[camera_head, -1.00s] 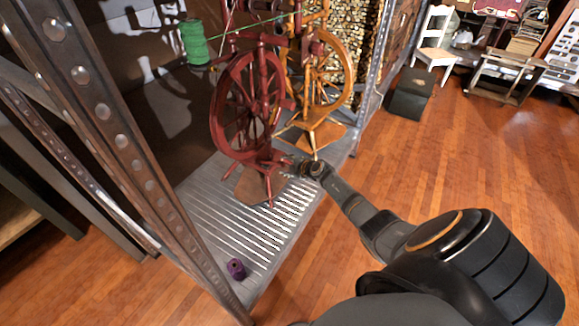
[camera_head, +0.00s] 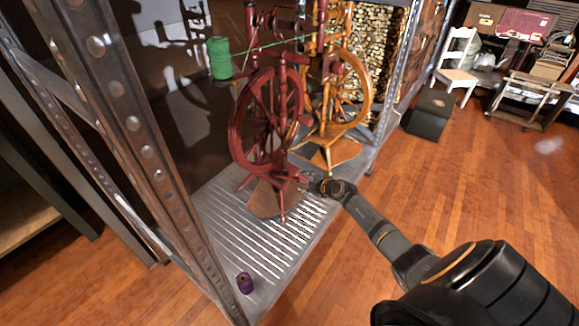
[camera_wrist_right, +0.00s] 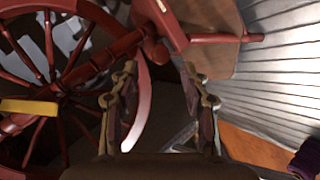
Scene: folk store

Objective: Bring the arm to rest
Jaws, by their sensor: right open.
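My right arm reaches in from the lower right in the head view. Its right gripper (camera_head: 306,182) is beside the base of a dark red spinning wheel (camera_head: 268,120), low over the shelf. In the right wrist view the two fingers of the gripper (camera_wrist_right: 160,75) are apart, with nothing clearly held between them. The red wheel's spokes and rim (camera_wrist_right: 70,60) fill the left of that view, close to the fingers. I cannot tell whether they touch it. My left gripper is not in view.
The slatted metal shelf (camera_head: 225,215) holds a purple spool (camera_head: 244,283) and a yellow-brown spinning wheel (camera_head: 340,100). A green spool (camera_head: 219,58) is at the red wheel's upper left. A metal post (camera_head: 140,140) stands at left. The wooden floor (camera_head: 450,190) at right is open.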

